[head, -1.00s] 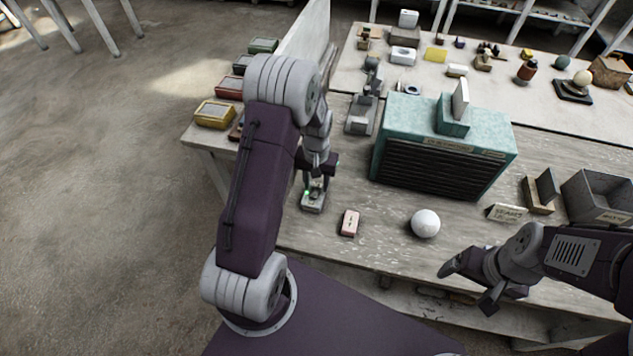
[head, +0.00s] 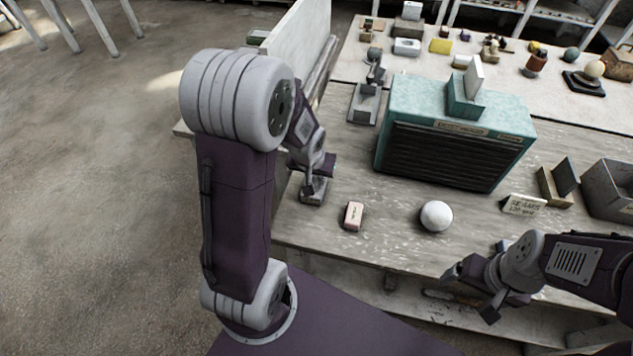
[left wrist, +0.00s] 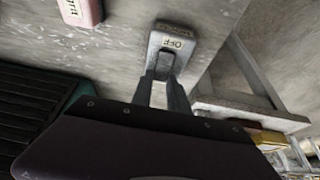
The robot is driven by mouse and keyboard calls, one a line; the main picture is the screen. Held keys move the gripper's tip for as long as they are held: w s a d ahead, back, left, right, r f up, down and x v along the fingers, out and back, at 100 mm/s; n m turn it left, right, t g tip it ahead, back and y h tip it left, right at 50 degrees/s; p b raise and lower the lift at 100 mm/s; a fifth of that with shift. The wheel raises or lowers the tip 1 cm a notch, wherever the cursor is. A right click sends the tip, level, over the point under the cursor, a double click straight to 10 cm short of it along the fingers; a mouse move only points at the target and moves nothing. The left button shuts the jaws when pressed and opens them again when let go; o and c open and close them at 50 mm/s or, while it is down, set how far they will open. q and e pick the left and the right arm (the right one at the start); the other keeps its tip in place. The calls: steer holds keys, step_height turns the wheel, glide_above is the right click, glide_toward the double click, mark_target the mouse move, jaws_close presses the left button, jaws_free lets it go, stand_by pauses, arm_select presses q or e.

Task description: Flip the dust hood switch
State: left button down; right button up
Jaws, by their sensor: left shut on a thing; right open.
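The dust hood switch is a small grey box (head: 313,197) on the left front part of the workbench. In the left wrist view the switch (left wrist: 176,40) shows a label reading OFF on its top. My left gripper (head: 312,183) is down at the switch. In the left wrist view its fingers (left wrist: 163,78) are shut on the switch lever, which they mostly hide. The teal dust hood (head: 455,135) with a dark slatted front stands on the bench to the right. My right gripper (head: 469,291) is open and empty, in front of the bench's front edge.
A pink block (head: 353,216) and a white sphere (head: 436,216) lie on the bench right of the switch. A small sign (head: 523,205) and a grey bin (head: 612,190) stand at the right. A pale upright panel (head: 300,45) rises behind my left arm.

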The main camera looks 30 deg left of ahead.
stand_by(0.3)
arm_select(q)
steer(key=c, duration=1.3)
jaws_free()
steer(key=p+v, duration=0.2)
steer(key=v, duration=0.7)
steer(key=shift+s, duration=0.15)
steer(key=s+d+f+g, duration=0.1)
steer(key=s+d+f, duration=0.1)
steer(key=s, duration=0.1)
steer(key=s+d+f+m+g, duration=0.1)
steer(key=s+d, duration=0.1)
steer(key=s, duration=0.1)
steer(key=s+d+f+m+g+h, duration=0.1)
steer(key=s+d+f, duration=0.1)
steer(key=s, duration=0.1)
steer(key=shift+d+f, duration=0.3)
steer(key=shift+d, duration=0.05)
